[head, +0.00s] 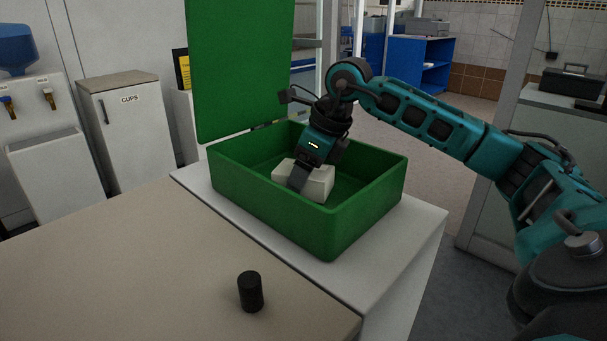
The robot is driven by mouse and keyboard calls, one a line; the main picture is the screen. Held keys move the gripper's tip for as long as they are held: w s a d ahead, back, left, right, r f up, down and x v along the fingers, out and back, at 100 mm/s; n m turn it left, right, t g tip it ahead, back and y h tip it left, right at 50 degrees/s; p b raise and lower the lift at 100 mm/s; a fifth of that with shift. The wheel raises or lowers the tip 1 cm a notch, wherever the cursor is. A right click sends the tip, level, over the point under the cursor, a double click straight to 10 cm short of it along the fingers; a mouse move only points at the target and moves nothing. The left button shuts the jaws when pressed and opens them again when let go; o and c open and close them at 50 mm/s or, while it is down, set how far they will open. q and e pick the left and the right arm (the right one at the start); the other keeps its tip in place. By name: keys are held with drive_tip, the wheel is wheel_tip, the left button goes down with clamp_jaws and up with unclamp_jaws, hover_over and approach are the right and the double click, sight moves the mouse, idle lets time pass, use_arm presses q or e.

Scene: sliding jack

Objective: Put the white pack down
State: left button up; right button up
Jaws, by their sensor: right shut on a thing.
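The white pack (318,184) is a small pale block inside the open green box (345,224). My right gripper (302,180) reaches down into the box from above and is shut on the pack. One dark finger shows on the near side of the pack; the other finger is hidden. The pack sits below the box's rim, and I cannot tell whether it touches the floor of the box. My left gripper is not in view.
The green box stands on a white cabinet (402,238), with its lid (235,70) raised at the back left. A black cylinder (250,291) stands on the beige table (130,265) in front. A white cabinet marked "CUPS" (128,130) stands at the left.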

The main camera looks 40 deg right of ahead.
drive_tip(key=shift+f, duration=0.2)
drive_tip(key=o, duration=1.1)
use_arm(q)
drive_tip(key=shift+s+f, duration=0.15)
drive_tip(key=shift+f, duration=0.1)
use_arm(e)
drive_tip(key=shift+r, duration=0.1)
drive_tip(key=shift+r, duration=0.2)
drive_tip(key=p+v, duration=0.2)
drive_tip(key=v, duration=0.8)
drive_tip(key=shift+s+d+r, duration=0.1)
drive_tip(key=shift+r, duration=0.25)
drive_tip(key=shift+s+d+r, duration=0.1)
drive_tip(key=shift+s+r, duration=0.1)
drive_tip(key=shift+r, duration=0.3)
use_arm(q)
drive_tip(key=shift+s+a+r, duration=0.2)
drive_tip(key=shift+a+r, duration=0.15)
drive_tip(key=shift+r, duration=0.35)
